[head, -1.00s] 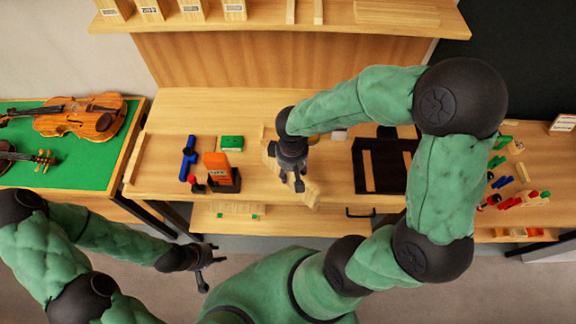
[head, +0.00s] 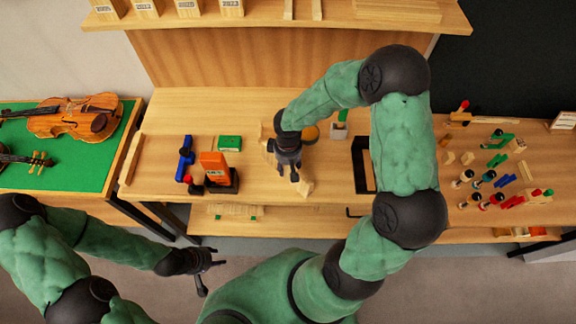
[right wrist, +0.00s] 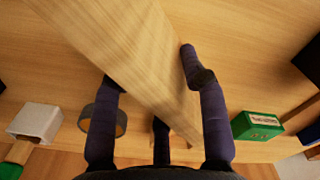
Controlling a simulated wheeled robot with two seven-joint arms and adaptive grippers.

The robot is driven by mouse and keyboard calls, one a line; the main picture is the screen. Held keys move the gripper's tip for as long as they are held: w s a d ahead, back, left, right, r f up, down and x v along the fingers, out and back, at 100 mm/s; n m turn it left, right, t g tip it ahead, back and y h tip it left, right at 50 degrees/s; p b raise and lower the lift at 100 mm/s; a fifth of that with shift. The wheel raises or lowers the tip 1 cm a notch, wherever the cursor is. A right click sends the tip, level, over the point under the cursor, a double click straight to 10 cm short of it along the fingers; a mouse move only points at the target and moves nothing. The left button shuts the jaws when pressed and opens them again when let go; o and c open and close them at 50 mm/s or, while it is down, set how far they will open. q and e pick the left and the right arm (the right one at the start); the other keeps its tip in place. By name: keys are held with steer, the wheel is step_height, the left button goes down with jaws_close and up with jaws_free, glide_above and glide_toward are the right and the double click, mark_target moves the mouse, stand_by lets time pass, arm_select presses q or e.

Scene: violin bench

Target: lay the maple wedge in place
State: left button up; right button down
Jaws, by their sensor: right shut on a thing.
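The maple wedge (right wrist: 135,55) is a long pale wood piece with visible grain, running diagonally between the fingers of my right gripper (right wrist: 150,70) in the right wrist view. In the head view my right gripper (head: 288,172) points down over the bench. It hides most of the wedge, and a pale end (head: 304,187) shows below its fingers. I cannot tell whether the wedge touches the bench top. My left gripper (head: 208,272) is empty, fingers spread, in front of the bench and away from it.
Left of the right gripper stand an orange box (head: 214,167), a green box (head: 230,143) and a blue tool (head: 186,158). A dark tray (head: 359,168) is partly behind my right arm. Several small tools lie at right. Violins rest on a green mat (head: 90,155).

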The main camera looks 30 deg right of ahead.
steer(key=c, duration=1.1)
jaws_free()
steer(key=shift+f, duration=0.1)
steer(key=o, duration=0.4)
